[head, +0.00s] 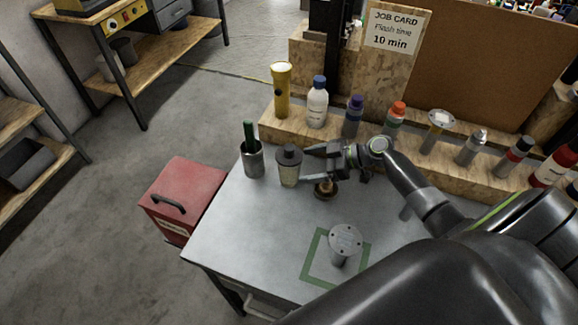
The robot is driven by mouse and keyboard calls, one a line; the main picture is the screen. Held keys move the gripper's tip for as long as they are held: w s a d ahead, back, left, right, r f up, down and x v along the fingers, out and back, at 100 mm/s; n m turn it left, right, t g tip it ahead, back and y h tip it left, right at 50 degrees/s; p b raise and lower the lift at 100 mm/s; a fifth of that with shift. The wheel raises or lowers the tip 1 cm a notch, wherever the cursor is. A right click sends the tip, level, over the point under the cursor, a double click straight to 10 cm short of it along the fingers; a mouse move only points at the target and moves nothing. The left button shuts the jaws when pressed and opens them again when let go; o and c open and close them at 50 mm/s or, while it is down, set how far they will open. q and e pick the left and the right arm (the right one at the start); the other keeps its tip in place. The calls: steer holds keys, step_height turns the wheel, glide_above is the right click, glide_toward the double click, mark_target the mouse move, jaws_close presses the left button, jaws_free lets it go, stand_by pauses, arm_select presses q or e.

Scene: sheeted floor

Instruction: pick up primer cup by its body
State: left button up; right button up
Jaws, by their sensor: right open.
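The primer cup, which I take to be the translucent cup with a dark grey lid (288,170), stands upright near the back left of the metal table (225,225). My right gripper (304,165) comes in from the right, low over the table. Its jaws are open, one finger toward the back and one toward the front, with the tips at the right side of the cup's body. I cannot tell whether they touch it. My left gripper is not in view.
A metal pot (253,163) with a green-handled tool stands just left of the cup. A small brown-topped item (325,188) sits below my right gripper. A grey disc-topped stand (345,240) is on a green square. Bottles line the wooden ledge (290,128) behind.

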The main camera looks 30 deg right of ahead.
mark_target(294, 168)
steer(key=shift+w+a+f+p, duration=0.1)
steer(key=shift+w+a+p, duration=0.1)
steer(key=shift+a+p, duration=0.15)
steer(key=p+x, duration=0.2)
steer(key=x, duration=0.1)
steer(key=shift+w+a+f, duration=0.2)
steer(key=shift+a+f, duration=0.05)
steer(key=shift+w+a+f+p, duration=0.15)
steer(key=shift+a+f+p, duration=0.1)
steer(key=shift+f+p, duration=0.05)
steer(key=shift+c, duration=0.4)
steer(key=c, duration=1)
